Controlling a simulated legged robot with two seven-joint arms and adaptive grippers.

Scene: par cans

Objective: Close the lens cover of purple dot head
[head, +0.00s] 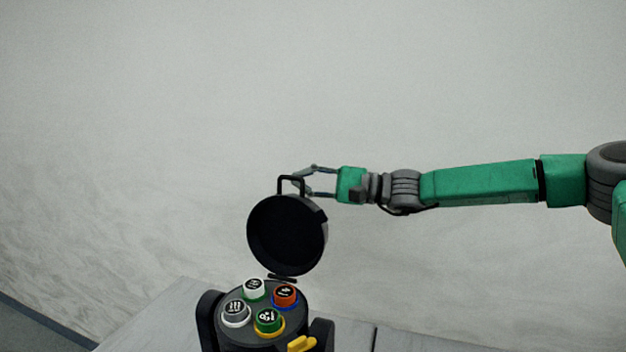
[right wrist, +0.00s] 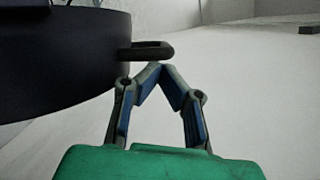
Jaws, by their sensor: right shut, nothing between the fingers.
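A black par can head (head: 262,338) stands at the bottom centre of the head view. Its round black lens cover (head: 287,235) is open and stands up from the hinge at the back, with a loop handle (head: 291,180) on top. No purple dot shows on it. My right gripper (head: 298,181) is at the handle, coming from the right. In the right wrist view its fingertips (right wrist: 158,68) are together and empty, just beside the handle (right wrist: 150,51); I cannot tell whether they touch it. The dark cover (right wrist: 60,60) fills the upper left there. My left gripper is not in view.
Several lenses with coloured rims, such as a green one (head: 268,320) and an orange one (head: 285,294), sit exposed in the head. A yellow part (head: 301,344) is at its front. The grey platform (head: 165,318) is bare around it, and a pale wall (head: 130,130) stands behind.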

